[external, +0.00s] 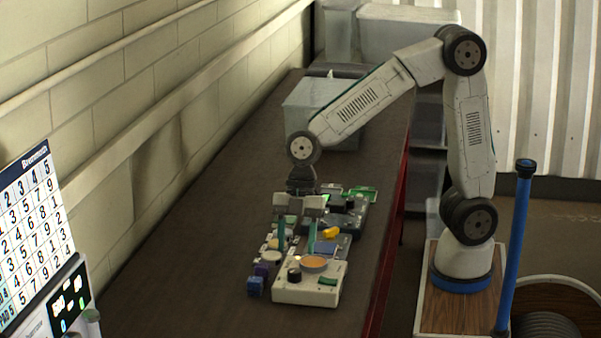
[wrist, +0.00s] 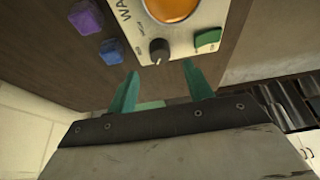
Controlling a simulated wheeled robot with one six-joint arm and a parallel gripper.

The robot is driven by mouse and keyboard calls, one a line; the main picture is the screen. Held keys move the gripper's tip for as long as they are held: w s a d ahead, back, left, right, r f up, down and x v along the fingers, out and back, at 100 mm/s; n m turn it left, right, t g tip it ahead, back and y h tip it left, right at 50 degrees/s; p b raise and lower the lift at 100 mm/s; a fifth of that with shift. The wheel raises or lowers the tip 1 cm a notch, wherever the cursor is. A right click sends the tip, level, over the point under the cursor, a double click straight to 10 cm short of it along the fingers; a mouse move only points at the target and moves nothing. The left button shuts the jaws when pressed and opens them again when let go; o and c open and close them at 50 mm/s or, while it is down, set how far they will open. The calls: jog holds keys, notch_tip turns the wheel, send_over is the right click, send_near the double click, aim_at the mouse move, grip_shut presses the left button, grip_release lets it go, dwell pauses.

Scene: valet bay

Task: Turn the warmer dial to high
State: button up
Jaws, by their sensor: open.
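The warmer (external: 308,287) is a cream box on the bench with a round orange plate (external: 314,263) on top. Its black dial (wrist: 159,51) sits between the orange plate and my gripper in the wrist view, and it also shows in the external view (external: 294,275). A green switch (wrist: 208,39) lies to the right of the dial. The small print around the dial is too blurred to read. My gripper (wrist: 157,80) is open, with teal fingers pointing down. The dial is just beyond the fingertips in the wrist view, and the fingers appear apart from it.
Purple (wrist: 85,17) and blue (wrist: 112,51) blocks lie beside the warmer. Several small parts and a dark device (external: 346,222) crowd the bench behind it. The front left of the bench (external: 190,270) is clear.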

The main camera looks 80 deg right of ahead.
aim_at(295, 270)
jog(key=x, duration=0.5)
jog(key=shift+a+f, duration=0.1)
jog(key=shift+f, duration=0.15)
jog(key=c, duration=1)
